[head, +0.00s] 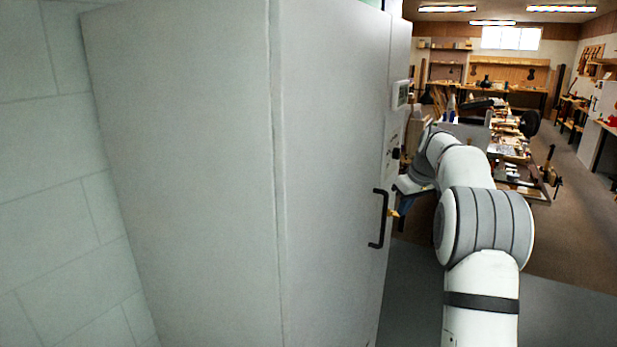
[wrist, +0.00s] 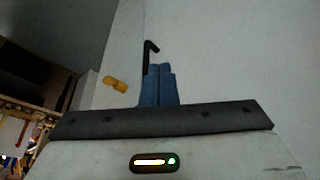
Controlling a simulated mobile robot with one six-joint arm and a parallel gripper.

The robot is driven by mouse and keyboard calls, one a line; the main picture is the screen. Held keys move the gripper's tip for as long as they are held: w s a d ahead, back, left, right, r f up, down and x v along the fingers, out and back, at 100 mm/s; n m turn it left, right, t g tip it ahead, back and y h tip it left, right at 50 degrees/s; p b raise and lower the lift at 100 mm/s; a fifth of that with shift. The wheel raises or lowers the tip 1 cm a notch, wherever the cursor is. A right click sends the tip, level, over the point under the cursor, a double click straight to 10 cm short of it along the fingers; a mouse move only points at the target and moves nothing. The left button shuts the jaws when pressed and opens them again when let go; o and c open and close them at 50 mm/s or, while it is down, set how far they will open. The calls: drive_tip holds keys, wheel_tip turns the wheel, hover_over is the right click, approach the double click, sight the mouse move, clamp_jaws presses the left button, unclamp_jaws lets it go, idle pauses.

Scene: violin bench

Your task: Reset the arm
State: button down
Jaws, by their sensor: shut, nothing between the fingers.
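My gripper (wrist: 159,69) shows in the wrist view as two blue fingers pressed together, with nothing between them. My arm reaches forward along the right side of the cabinet (head: 200,180). The black handle (head: 379,218) is a vertical bar on the cabinet's door. In the wrist view the handle (wrist: 150,49) shows just past the fingertips, its lower part hidden by them. I cannot tell whether they touch.
A small orange-yellow piece (wrist: 115,84) is at the cabinet beside the handle. A control panel (head: 401,95) sits higher on the cabinet. Cluttered workbenches (head: 510,150) stand beyond my arm. The brown floor (head: 570,230) at the right is clear.

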drive_tip(key=s+a+r+m, duration=0.1)
drive_tip(key=s+a, duration=0.5)
drive_tip(key=s, duration=0.4)
drive_tip(key=s+a+r+m, duration=0.1)
drive_tip(key=s+a+r, duration=0.1)
drive_tip(key=s+a, duration=0.65)
drive_tip(key=s+f+m, duration=0.1)
drive_tip(key=s+f, duration=0.3)
drive_tip(key=s, duration=0.8)
drive_tip(key=s+a+f+m+h, duration=0.1)
drive_tip(key=s+f, duration=0.4)
drive_tip(key=s, duration=0.6)
drive_tip(key=shift+s+a+f+g+h, duration=0.2)
drive_tip(key=shift+s+a+g+h, duration=0.1)
drive_tip(key=shift+s, duration=0.05)
